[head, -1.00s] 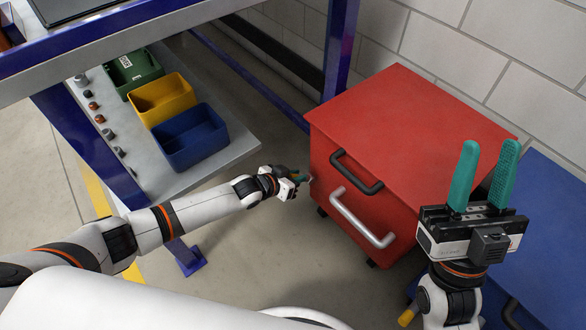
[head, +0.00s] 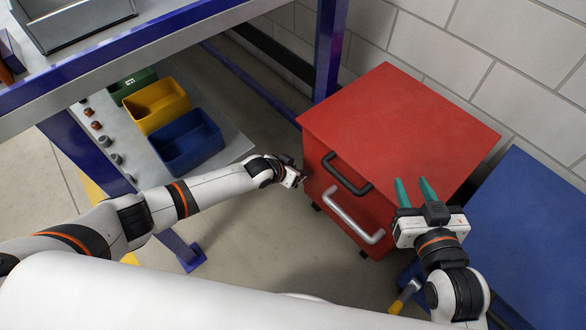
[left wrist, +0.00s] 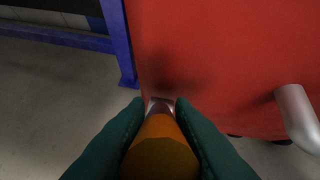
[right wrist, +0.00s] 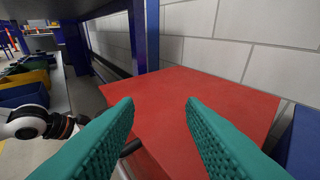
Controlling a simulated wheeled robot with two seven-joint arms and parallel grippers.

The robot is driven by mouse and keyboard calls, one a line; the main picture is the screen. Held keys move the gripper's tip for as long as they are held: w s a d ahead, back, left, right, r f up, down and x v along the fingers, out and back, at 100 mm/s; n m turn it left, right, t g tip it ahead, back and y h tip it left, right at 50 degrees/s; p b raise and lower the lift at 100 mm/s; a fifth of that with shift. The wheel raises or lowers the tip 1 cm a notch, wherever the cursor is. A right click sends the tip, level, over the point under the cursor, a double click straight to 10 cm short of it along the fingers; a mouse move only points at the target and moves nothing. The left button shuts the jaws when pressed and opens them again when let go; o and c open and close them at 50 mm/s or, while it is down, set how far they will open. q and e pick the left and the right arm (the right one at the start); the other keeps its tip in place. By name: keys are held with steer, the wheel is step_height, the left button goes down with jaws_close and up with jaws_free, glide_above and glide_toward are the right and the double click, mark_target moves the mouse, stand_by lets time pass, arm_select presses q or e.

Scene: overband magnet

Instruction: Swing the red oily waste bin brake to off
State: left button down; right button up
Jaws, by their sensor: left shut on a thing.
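The red bin (head: 395,135) stands on the floor, with a black handle (head: 347,172) and a silver handle (head: 355,215) on its front. My left gripper (head: 302,178) is at the bin's left front edge; its fingers are hard to see there. In the left wrist view, its teal fingers (left wrist: 160,108) are shut around an orange-ended lever (left wrist: 160,150) with a metal shaft close to the red wall (left wrist: 220,60). This looks like the bin's brake lever; its mount is hidden. My right gripper (head: 412,182) is open and empty at the bin's right front, fingers pointing toward it.
A blue bin (head: 530,230) stands right of the red one, with a yellow-ended lever (head: 404,298) low at its front. A blue-framed bench (head: 80,150) on the left carries yellow (head: 157,105) and blue (head: 187,145) trays. A block wall (head: 470,50) closes the back.

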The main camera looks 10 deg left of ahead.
arm_select(q)
steer(key=shift+w+d+r+g+y+p, duration=0.3)
steer(key=shift+w+g+y+p, duration=0.2)
steer(key=shift+g, duration=0.2)
arm_select(e)
steer(key=shift+s+d+f+g+h, duration=0.2)
steer(key=shift+s+f+g, duration=0.25)
steer(key=shift+f, duration=0.2)
steer(key=shift+s+d+f+g+h, duration=0.2)
steer(key=shift+s+f+g, duration=0.2)
steer(key=shift+f+g, duration=0.2)
steer(key=shift+s+d+f+g+h, duration=0.1)
steer(key=shift+s+d+f+g, duration=0.1)
steer(key=shift+s+f+g, duration=0.4)
steer(key=shift+w+f, duration=0.1)
steer(key=shift+w, duration=0.1)
arm_select(q)
steer(key=c, duration=1.3)
jaws_free()
steer(key=shift+d, duration=0.1)
steer(key=shift+o, duration=0.2)
